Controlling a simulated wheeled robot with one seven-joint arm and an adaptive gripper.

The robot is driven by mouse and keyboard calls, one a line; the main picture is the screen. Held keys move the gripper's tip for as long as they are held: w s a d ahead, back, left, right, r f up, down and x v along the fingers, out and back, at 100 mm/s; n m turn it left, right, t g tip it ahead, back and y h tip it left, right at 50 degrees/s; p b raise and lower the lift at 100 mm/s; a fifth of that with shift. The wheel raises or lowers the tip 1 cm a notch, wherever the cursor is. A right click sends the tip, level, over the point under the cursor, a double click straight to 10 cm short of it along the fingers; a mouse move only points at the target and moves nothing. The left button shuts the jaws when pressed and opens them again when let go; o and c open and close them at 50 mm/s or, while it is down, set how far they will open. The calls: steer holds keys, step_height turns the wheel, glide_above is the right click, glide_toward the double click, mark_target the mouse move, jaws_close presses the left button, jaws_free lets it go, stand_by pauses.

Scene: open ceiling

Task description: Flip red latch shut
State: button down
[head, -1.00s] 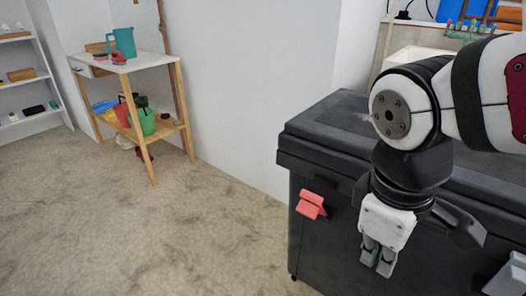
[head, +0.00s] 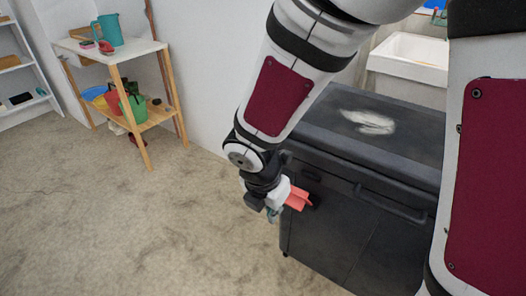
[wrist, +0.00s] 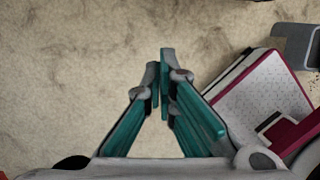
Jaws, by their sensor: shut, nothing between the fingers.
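The red latch (head: 298,198) sits on the upper front of a dark grey chest (head: 340,225), near its left end. It juts outward from the front face, and my gripper hides part of it. My gripper (head: 271,216) is just left of the latch in the head view, pointing down, with its teal fingers low. I cannot tell whether it touches the latch. In the wrist view the fingers (wrist: 163,75) meet at the tips, with nothing between them and bare floor beyond.
The chest's lid (head: 400,140) is down, with a pale smudge on top. A white sink (head: 410,60) stands behind it. A wooden table (head: 135,48) with a teal jug (head: 107,30) and buckets is at the back left. The floor (head: 140,220) left of the chest is clear.

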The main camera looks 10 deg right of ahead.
mark_target(299, 201)
steer(key=shift+f, duration=0.2)
steer(key=b+x, duration=0.6)
steer(key=x, duration=0.4)
steer(key=shift+w+d+r, duration=1.1)
steer(key=shift+w+r, duration=0.1)
steer(key=shift+r, duration=0.1)
